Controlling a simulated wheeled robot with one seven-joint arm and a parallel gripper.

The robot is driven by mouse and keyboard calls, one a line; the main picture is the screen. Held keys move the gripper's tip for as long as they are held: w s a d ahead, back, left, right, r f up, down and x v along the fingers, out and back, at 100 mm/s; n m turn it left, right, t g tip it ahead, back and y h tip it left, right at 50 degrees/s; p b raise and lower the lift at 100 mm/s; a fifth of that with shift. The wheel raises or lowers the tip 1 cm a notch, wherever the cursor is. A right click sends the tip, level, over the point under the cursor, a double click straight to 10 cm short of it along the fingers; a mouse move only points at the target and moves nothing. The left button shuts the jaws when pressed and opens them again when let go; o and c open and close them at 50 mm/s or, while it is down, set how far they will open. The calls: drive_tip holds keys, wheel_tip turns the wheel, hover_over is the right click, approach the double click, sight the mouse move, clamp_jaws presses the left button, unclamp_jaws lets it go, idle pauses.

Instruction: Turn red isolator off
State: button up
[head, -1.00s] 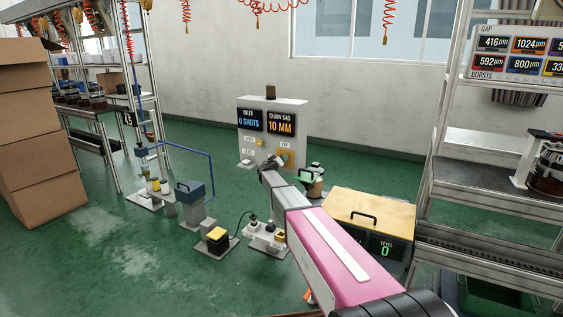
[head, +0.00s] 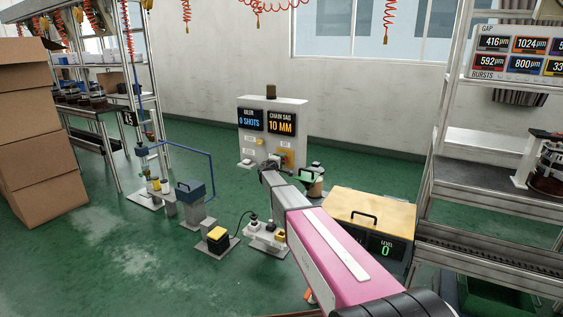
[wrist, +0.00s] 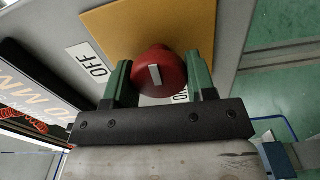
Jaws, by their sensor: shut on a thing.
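The red isolator knob (wrist: 160,72) sits on a yellow plate (wrist: 145,28) in the wrist view. It has a white bar on its face. My gripper (wrist: 160,78) has a green finger on either side of the knob and is shut on it. An OFF label (wrist: 92,65) is to the left of the knob. Another label (wrist: 180,98) beside the knob is mostly hidden by a finger. In the head view my gripper (head: 275,163) is at the lower right of the grey panel (head: 285,102), and hides the knob.
The panel carries an oiler display (head: 250,120) and a chain sag display (head: 281,122) reading 10 MM. A wooden-topped box (head: 370,207) with a handle stands right of my arm. Small fixtures, including a yellow-topped block (head: 217,237), stand to the left. Cardboard boxes (head: 40,150) are far left.

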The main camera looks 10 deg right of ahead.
drive_tip(key=shift+n, duration=0.5)
drive_tip(key=o, duration=0.9)
drive_tip(key=shift+s+a, duration=0.1)
drive_tip(key=v, duration=1)
drive_tip(key=shift+s+a, duration=0.15)
drive_tip(key=shift+s, duration=0.1)
